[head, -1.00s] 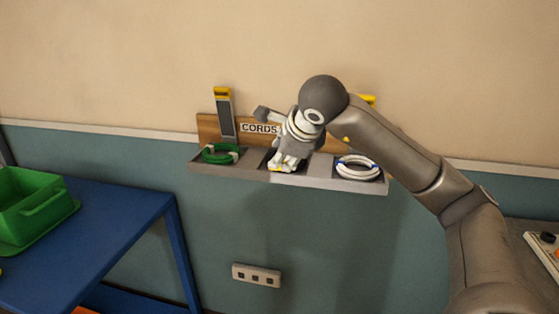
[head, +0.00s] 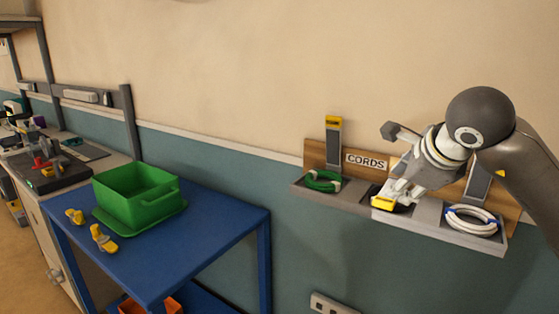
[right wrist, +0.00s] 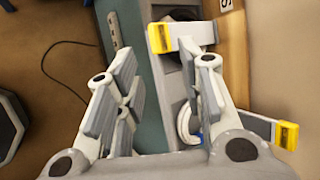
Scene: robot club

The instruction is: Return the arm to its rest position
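My right arm comes in from the right in the head view. My right gripper (head: 404,188) is over the middle part of the wall shelf (head: 428,212) marked CORDS. The right wrist view shows its two fingers spread apart with nothing between the tips, so the gripper (right wrist: 165,80) is open. A yellow-ended piece (head: 383,203) shows at the middle compartment, with something dark beside it partly hidden by the gripper. My left arm and gripper are not in view.
A green cord (head: 323,180) lies in the left compartment and a white cord (head: 470,222) in the right one. A blue table (head: 215,222) stands to the left with a green bin (head: 135,193) and two yellow-grey items. A cluttered workbench (head: 80,155) is farther left.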

